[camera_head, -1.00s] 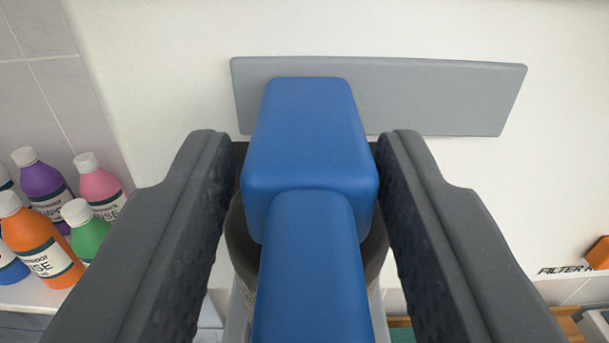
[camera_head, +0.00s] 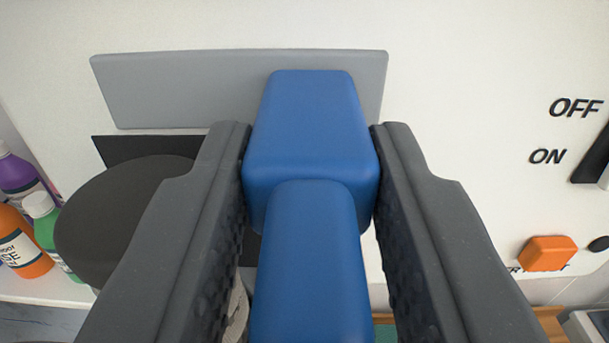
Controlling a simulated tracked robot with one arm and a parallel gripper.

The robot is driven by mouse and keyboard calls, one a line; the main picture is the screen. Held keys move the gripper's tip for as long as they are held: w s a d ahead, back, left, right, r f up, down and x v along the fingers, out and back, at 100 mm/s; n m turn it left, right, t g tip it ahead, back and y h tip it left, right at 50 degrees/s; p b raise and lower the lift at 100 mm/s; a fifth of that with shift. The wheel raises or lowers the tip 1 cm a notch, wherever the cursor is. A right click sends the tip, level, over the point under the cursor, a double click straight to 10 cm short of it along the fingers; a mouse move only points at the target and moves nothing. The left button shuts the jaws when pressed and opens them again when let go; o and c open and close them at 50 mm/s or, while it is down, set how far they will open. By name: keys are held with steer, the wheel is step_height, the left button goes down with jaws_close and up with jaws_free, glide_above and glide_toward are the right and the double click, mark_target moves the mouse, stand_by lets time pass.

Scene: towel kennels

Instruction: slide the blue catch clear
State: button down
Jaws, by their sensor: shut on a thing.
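The blue catch (camera_head: 310,130) is a block with a rounded blue handle that reaches toward the camera. It sits at the right end of a grey plate (camera_head: 180,90) on a white panel. My gripper (camera_head: 310,150) has one dark finger on each side of the block and is shut on it. Under the left part of the plate is a dark opening (camera_head: 150,147). The lower part of the catch's surroundings is hidden behind the handle and my fingers.
A dark round object (camera_head: 115,215) stands left of my left finger. Several coloured bottles (camera_head: 25,230) stand on a ledge at far left. At right are OFF and ON labels, a dark switch (camera_head: 597,155), an orange block (camera_head: 548,253) and a dark knob (camera_head: 599,244).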

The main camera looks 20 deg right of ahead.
steer(key=shift+d, duration=0.15)
steer(key=c, duration=1.4)
jaws_free()
steer(key=shift+d, duration=0.1)
steer(key=shift+o, duration=0.2)
steer(key=b+v, duration=0.3)
steer(key=v, duration=1.1)
steer(key=shift+w, duration=0.1)
